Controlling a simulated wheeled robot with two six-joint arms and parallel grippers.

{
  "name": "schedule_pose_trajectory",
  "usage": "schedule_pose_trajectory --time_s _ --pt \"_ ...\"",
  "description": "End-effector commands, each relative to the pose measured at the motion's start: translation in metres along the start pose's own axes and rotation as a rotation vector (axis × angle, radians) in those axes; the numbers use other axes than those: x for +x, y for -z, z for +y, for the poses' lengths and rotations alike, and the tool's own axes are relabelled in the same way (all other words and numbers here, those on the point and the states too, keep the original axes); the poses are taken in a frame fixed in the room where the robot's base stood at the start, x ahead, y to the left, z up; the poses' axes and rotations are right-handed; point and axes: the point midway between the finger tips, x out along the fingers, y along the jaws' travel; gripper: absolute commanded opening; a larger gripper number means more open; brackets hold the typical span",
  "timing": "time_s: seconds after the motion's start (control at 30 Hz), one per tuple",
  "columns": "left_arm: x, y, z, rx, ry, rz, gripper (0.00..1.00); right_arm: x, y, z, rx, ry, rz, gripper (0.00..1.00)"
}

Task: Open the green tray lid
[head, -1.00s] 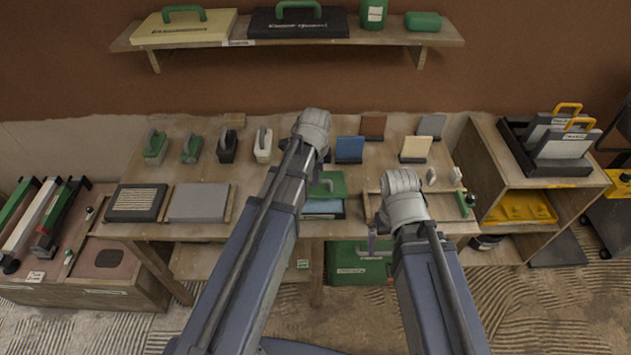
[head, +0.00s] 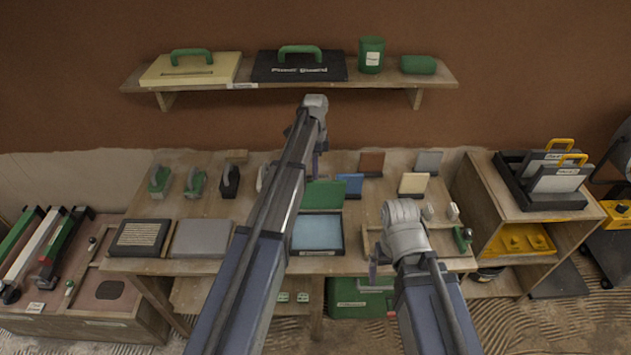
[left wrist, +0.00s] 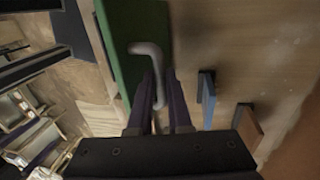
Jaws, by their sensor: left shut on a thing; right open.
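The green tray lid (head: 323,196) stands raised at the back of its dark-rimmed tray, and the tray's light blue inside (head: 317,232) is open to view. In the left wrist view the lid (left wrist: 120,60) shows as a green panel with a grey bent handle (left wrist: 149,58). My left gripper (left wrist: 158,98) is shut on this handle. In the head view my left gripper (head: 320,152) is behind the lid's upper edge, partly hidden by its own arm. My right gripper (head: 374,264) is open and empty near the table's front edge, right of the tray.
A blue block (head: 350,184) stands close to the lid's right. A grey panel (head: 201,239) and a dark framed board (head: 141,238) lie left of the tray. Several handled tools stand at the back left. A shelf (head: 200,84) hangs above the table.

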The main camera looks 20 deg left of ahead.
Motion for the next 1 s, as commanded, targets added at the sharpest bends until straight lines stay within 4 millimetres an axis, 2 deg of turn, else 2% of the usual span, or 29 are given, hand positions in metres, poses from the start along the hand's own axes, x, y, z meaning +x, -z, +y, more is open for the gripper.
schedule_pose_trajectory --time_s 0.03,0.23,0.9,0.93,1.0 --pt "0.002 0.001 -0.011 -0.002 -0.025 0.001 0.00 0.005 0.000 -0.001 0.000 0.000 0.000 1.00" --pt "0.002 0.001 -0.020 -0.001 -0.110 0.001 0.00 0.012 0.001 -0.001 0.001 0.000 0.000 1.00" --pt "0.000 0.000 -0.024 0.000 -0.166 0.001 0.00 0.015 0.001 -0.001 0.001 0.000 0.000 1.00" --pt "0.000 0.000 -0.024 0.000 -0.165 0.001 0.18 0.015 0.001 -0.001 0.001 0.000 0.000 1.00" --pt "0.000 0.000 -0.024 0.000 -0.165 0.001 0.26 0.015 0.001 -0.001 0.001 0.000 0.000 1.00"
